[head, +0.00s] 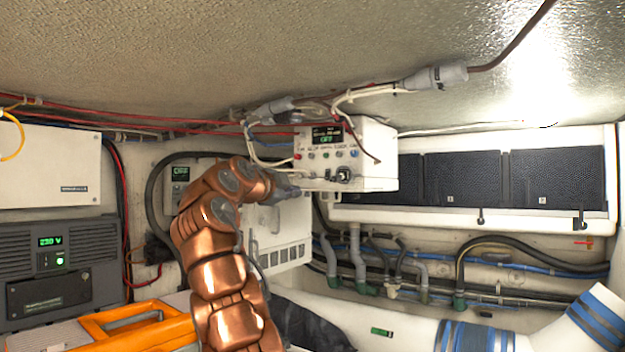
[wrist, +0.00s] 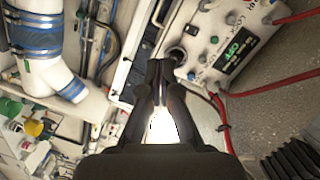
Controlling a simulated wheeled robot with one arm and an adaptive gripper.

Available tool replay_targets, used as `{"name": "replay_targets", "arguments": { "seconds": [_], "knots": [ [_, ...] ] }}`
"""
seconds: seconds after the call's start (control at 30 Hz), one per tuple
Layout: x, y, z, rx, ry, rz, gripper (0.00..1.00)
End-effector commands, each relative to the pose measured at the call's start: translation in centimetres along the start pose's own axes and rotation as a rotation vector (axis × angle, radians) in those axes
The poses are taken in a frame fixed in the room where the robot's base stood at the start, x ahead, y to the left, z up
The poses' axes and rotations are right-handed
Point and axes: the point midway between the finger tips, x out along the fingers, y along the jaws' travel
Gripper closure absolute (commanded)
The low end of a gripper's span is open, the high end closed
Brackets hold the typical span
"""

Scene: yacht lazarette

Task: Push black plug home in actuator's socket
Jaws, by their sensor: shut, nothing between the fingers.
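A white box (head: 376,160) with a lit green display, several coloured buttons and cables hangs under the ceiling; I take it to be the actuator. A round black part (head: 343,174) sits low on its front face and also shows in the wrist view (wrist: 176,54). It looks like the plug at its socket; how deep it sits is not clear. My gripper (head: 290,188) is at the box's lower left. In the wrist view my gripper (wrist: 157,64) is shut and empty, its tips close beside the black part; contact cannot be told.
Red cables (head: 170,124) and a grey cable connector (head: 436,76) run close under the ceiling. A white rack with black panels (head: 463,178) is to the right, with hoses below. An orange case (head: 130,325) and a grey power unit (head: 60,250) are at left.

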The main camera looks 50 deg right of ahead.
Motion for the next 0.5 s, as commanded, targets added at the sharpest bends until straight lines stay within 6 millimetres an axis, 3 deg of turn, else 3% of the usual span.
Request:
{"name": "replay_targets", "arguments": {
  "seconds": [0.23, 0.5],
  "knots": [
    [1.5, -0.6, -4.2, 0.242, 0.077, -0.064, 1.00],
    [2.3, -0.7, -5.6, 0.313, 0.096, -0.082, 1.00]
  ]
}}
